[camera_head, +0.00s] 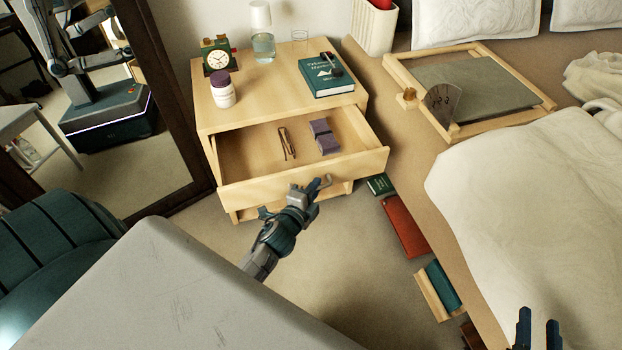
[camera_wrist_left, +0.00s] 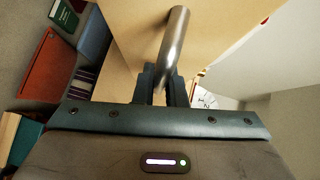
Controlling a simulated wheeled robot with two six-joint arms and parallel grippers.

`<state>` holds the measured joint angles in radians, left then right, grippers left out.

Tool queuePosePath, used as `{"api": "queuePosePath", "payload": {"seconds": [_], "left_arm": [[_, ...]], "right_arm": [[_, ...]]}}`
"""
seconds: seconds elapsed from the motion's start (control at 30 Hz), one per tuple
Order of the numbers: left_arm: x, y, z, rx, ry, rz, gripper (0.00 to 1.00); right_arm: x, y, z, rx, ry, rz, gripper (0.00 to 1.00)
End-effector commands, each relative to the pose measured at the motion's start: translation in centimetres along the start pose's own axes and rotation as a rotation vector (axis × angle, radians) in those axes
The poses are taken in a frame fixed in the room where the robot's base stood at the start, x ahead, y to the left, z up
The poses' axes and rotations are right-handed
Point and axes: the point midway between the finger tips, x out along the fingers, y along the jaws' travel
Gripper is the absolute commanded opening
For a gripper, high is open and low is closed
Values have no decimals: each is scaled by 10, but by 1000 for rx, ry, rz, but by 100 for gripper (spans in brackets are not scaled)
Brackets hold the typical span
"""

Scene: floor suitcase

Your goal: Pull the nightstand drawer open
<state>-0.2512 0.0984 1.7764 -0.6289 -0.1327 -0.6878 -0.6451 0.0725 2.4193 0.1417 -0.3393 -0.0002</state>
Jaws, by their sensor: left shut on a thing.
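The wooden nightstand (camera_head: 275,85) stands against the wall, and its drawer (camera_head: 352,163) is pulled well out. Inside it lie a purple folded item (camera_head: 323,137) and a thin brown clip-like item (camera_head: 287,144). My left gripper (camera_head: 316,187) is at the drawer front, shut on the handle (camera_head: 326,181). In the left wrist view the handle is a metal bar (camera_wrist_left: 176,38) that runs between the fingers (camera_wrist_left: 165,82). My right gripper (camera_head: 538,328) is open and empty at the bottom right, beside the bed and away from the nightstand.
A clock (camera_head: 218,60), a purple-lidded bottle (camera_head: 222,90), a carafe (camera_head: 263,45) and a teal book (camera_head: 330,82) stand or lie on top. A mirror frame (camera_head: 165,90) stands left.

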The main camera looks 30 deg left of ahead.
Motion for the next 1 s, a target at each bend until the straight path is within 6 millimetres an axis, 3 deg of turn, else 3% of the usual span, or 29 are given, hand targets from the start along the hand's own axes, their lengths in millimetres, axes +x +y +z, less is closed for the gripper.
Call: {"api": "queuePosePath", "payload": {"seconds": [0.23,0.67,0.7,0.73,1.0], "left_arm": [[-14,5,-14,0,0,1,0],[-16,6,-16,0,1,1,0],[-16,6,-16,0,1,1,13],[-16,6,-16,0,1,1,19],[-16,5,-16,0,1,0,20]], "right_arm": [[0,0,4,3,-21,0,36],[-1,0,5,4,-24,1,36],[-1,0,5,4,-24,1,36],[-1,0,5,4,-24,1,36],[-1,0,5,4,-24,1,36]]}}
